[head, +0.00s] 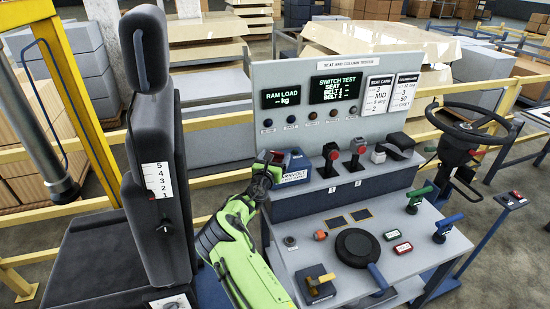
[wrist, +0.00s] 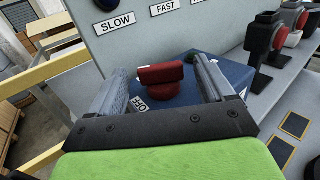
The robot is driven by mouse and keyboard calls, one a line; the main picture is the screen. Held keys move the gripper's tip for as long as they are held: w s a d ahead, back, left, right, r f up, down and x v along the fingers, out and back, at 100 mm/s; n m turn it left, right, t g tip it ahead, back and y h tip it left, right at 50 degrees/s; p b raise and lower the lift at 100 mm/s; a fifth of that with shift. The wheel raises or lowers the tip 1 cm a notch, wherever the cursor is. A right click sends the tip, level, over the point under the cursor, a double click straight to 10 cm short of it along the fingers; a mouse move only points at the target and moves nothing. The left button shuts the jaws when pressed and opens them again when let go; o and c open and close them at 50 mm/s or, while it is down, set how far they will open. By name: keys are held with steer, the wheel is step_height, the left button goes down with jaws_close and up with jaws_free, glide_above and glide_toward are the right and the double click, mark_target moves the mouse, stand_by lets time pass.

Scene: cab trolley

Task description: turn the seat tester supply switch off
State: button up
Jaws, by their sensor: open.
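The seat tester supply switch is a red rotary knob (wrist: 163,77) on top of a blue box (wrist: 232,72). An OFF label (wrist: 140,105) lies beside the knob on the near left. My gripper (wrist: 158,82) is open, with one finger on each side of the knob and gaps showing between. In the head view my gripper (head: 269,162) is at the left end of the blue box (head: 292,175), on the tester's shelf. The knob is mostly hidden there by my gripper. A small green spot shows behind the knob in the wrist view, partly hidden.
The tester panel (head: 283,78) stands right behind the box. Red-topped switches (head: 330,157) stand on the shelf to the right. The black seat (head: 153,160) rises close on the left, and the steering wheel (head: 470,122) is far right. A yellow rail (head: 205,181) runs behind.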

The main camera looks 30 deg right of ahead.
steer(key=c, duration=1)
steer(key=shift+r, duration=0.1)
steer(key=shift+c, duration=0.2)
steer(key=shift+d+p, duration=0.1)
steer(key=shift+p, duration=0.2)
steer(key=n+t+y+p, duration=0.3)
steer(key=y, duration=0.1)
steer(key=shift+s+d+r+n+t, duration=0.1)
steer(key=shift+s+d+n+t, duration=0.15)
steer(key=shift+d+n+t, duration=0.05)
steer(key=shift+s+d+n+t+y+p, duration=0.15)
steer(key=shift+n+t+y+p, duration=0.35)
steer(key=shift+n+y, duration=0.6)
steer(key=shift+w+d+n+t+y+p, duration=0.1)
steer(key=shift+n+t+y+p, duration=0.4)
steer(key=shift+y, duration=1)
steer(key=shift+n+y, duration=0.3)
steer(key=o, duration=1)
